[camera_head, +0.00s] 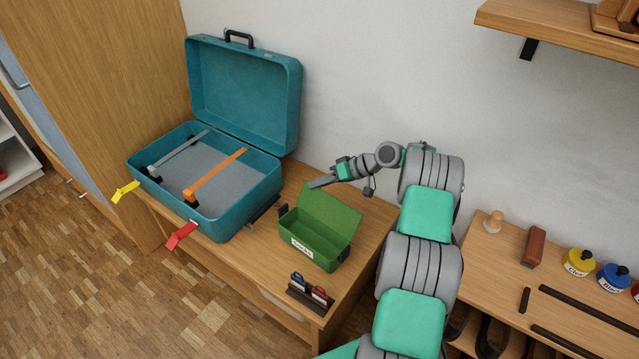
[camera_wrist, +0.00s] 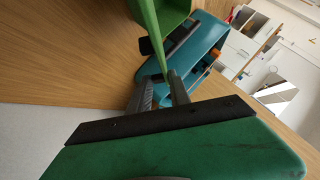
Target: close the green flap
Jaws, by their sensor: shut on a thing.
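The green flap (camera_head: 330,212) is the lid of a small green box (camera_head: 322,262) on the wooden bench. It stands raised at the back of the box, and the box is open and looks empty. My gripper (camera_head: 316,183) is at the flap's upper left corner. In the wrist view, my gripper (camera_wrist: 160,82) is shut on the edge of the green flap (camera_wrist: 149,28), which runs between the two fingers. The far side of the flap is partly hidden.
An open teal suitcase (camera_head: 286,105) stands left of the box, with orange and grey straps and yellow and red latches. A dark holder (camera_head: 311,299) with red and blue items stands in front of the box. The wall is close behind. A second table (camera_head: 490,262) is at right.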

